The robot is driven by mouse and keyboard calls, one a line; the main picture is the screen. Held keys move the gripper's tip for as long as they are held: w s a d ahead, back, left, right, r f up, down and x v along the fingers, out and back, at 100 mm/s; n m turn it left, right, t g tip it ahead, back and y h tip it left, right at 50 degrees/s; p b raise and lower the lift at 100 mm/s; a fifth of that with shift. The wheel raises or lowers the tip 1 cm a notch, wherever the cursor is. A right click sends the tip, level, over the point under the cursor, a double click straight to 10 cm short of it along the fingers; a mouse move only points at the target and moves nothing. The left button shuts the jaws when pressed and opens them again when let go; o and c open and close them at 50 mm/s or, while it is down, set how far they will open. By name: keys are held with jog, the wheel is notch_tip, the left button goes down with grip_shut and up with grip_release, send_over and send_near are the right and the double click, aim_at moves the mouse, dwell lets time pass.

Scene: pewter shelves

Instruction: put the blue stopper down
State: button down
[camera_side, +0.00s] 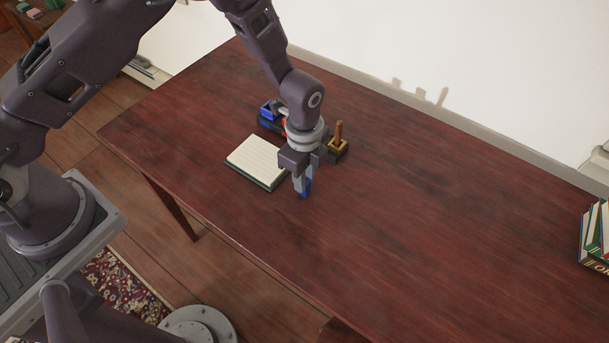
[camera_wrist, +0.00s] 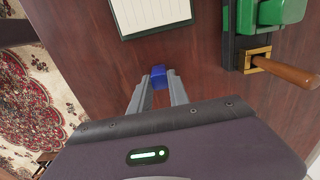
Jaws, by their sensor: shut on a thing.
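The blue stopper (camera_side: 305,189) is a small blue block at the tips of my gripper (camera_side: 301,183) in the side view. My gripper points down and is shut on it, low over the dark red wooden table (camera_side: 420,220). The wrist view shows the blue stopper (camera_wrist: 159,73) between the two grey fingertips (camera_wrist: 158,82), with bare wood around it. The fingers cover part of the stopper. I cannot tell whether its underside touches the table.
A lined notepad (camera_side: 258,161) lies left of my gripper. Behind is a dark holder with blue (camera_side: 267,111) and red parts, partly hidden by my arm, and a brass-coloured block (camera_side: 338,146) with a wooden handle. Books (camera_side: 596,238) stand far right. The table between is clear.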

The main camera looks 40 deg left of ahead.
jog(key=c, duration=1.2)
grip_release()
jog(key=shift+c, duration=0.2)
